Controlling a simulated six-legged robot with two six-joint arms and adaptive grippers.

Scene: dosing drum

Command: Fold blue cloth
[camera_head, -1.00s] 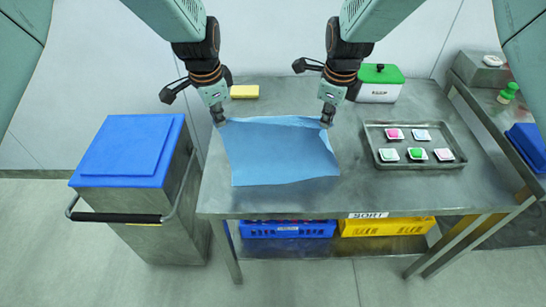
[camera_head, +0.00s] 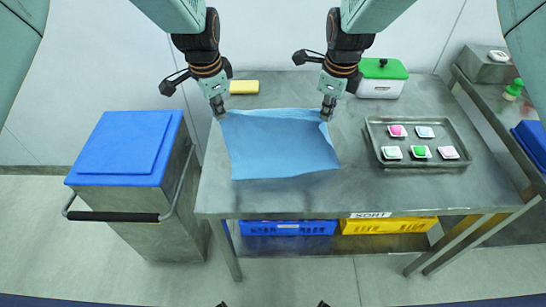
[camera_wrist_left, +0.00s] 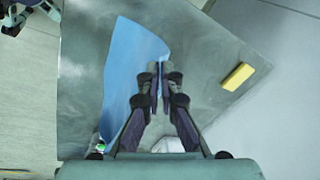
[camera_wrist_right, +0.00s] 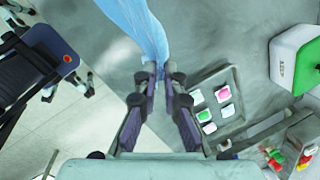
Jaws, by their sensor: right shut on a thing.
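The blue cloth (camera_head: 280,148) lies on the left part of the steel table, its far edge raised at the corners and its near part spread on the top. My left gripper (camera_head: 219,114) is at the cloth's far left corner; in the left wrist view its fingers (camera_wrist_left: 158,70) are closed together on the edge of the cloth (camera_wrist_left: 138,62). My right gripper (camera_head: 327,114) is shut on the far right corner; in the right wrist view its fingers (camera_wrist_right: 155,72) pinch the cloth (camera_wrist_right: 140,28).
A yellow sponge (camera_head: 244,87) lies behind the left gripper. A green-lidded white box (camera_head: 381,80) and a tray (camera_head: 460,160) with several small dishes are on the right. A blue-lidded bin (camera_head: 125,148) stands left of the table (camera_head: 350,195). Crates sit on the lower shelf.

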